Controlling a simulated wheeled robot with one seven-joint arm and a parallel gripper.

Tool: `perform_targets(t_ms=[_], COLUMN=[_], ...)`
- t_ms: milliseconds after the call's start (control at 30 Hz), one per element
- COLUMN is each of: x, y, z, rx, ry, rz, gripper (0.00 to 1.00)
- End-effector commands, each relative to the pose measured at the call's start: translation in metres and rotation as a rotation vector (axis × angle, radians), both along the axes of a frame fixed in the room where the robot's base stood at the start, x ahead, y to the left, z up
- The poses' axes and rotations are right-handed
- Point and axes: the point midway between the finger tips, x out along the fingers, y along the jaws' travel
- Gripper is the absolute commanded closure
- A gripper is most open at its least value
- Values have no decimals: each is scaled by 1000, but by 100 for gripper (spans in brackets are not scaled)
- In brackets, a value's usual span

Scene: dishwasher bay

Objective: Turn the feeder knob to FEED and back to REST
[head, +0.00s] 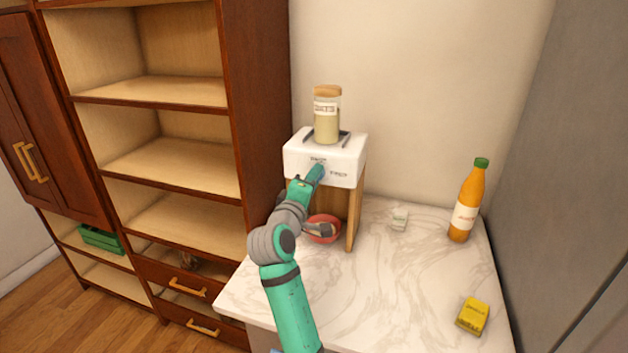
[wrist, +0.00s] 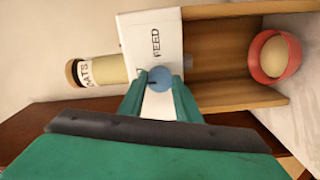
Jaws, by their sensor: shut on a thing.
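The feeder (head: 301,158) is a white box on a wooden stand, with a jar of oats (head: 327,125) on top. Its round blue knob (wrist: 159,78) is on the front face, between the fingers of my gripper (wrist: 160,88), which is shut on it. The FEED label (wrist: 156,42) reads clearly beside the knob in the wrist view. In the head view my gripper (head: 319,172) covers most of the knob, and another label (head: 318,160) sits just above it, too small to read. A small dark mark shows on the knob, seemingly toward the jar side.
A red bowl (wrist: 270,70) with pale contents stands under the feeder; a grey utensil end shows by it. On the marble counter are a small white item (head: 399,217), an orange bottle (head: 466,205) and a yellow box (head: 473,315). A wooden shelf unit (head: 262,100) stands left.

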Motion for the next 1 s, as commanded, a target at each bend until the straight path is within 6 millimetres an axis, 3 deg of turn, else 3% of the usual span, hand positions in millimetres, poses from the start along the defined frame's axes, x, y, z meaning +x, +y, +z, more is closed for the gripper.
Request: perform_targets(t_ms=[333, 367, 400, 433, 767, 1000], x=[0, 0, 0, 0, -2, -32], y=[0, 0, 0, 0, 3, 13], z=[2, 2, 2, 1, 0, 0], rx=[-3, -3, -3, -3, -1, 0], ry=[-2, -3, -2, -2, 0, -2], rz=[0, 0, 0, 0, 3, 5], gripper=[92, 63, 53, 51, 51, 51])
